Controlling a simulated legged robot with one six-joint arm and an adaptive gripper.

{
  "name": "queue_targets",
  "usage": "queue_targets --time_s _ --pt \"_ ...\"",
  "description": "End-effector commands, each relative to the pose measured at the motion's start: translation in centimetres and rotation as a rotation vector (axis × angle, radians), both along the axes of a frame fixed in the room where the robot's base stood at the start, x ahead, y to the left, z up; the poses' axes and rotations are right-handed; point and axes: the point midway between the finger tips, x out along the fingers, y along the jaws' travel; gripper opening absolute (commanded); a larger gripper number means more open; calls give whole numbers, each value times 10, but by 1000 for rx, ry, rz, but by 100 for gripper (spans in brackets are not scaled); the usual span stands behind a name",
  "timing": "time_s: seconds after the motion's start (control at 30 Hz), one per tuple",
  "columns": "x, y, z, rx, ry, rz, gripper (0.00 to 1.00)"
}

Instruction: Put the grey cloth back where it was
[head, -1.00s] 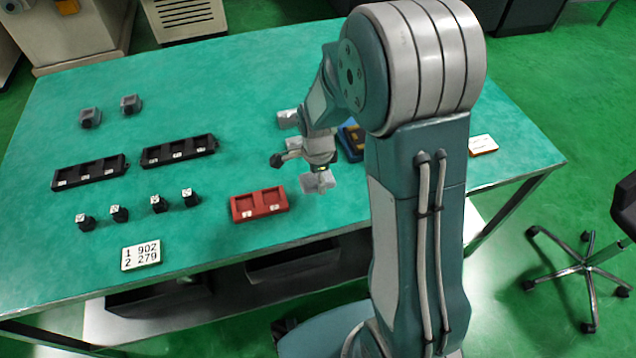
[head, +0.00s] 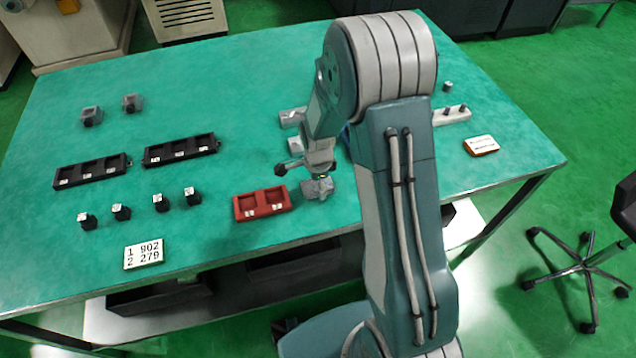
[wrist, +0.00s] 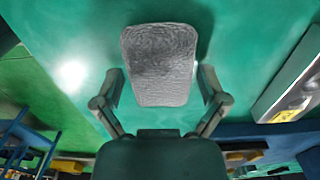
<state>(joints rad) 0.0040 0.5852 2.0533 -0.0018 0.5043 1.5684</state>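The grey cloth (wrist: 160,65) shows in the wrist view as a crumpled, textured, roughly rectangular pad between my two fingers. In the head view the cloth (head: 319,187) is a small grey patch right under my gripper (head: 320,178), to the right of the red tray (head: 262,204). A shadow falls beside the cloth in the wrist view. Whether it touches the table is hard to tell.
An orange-edged card (head: 481,145) and a pale pegged block (head: 452,115) are on the right.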

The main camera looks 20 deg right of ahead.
Motion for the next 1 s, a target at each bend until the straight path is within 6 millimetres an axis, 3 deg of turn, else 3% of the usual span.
queue_targets --time_s 0.47,1.0 --pt "1 0 9 0 -2 0 100" --pt "1 0 109 0 -3 0 100"
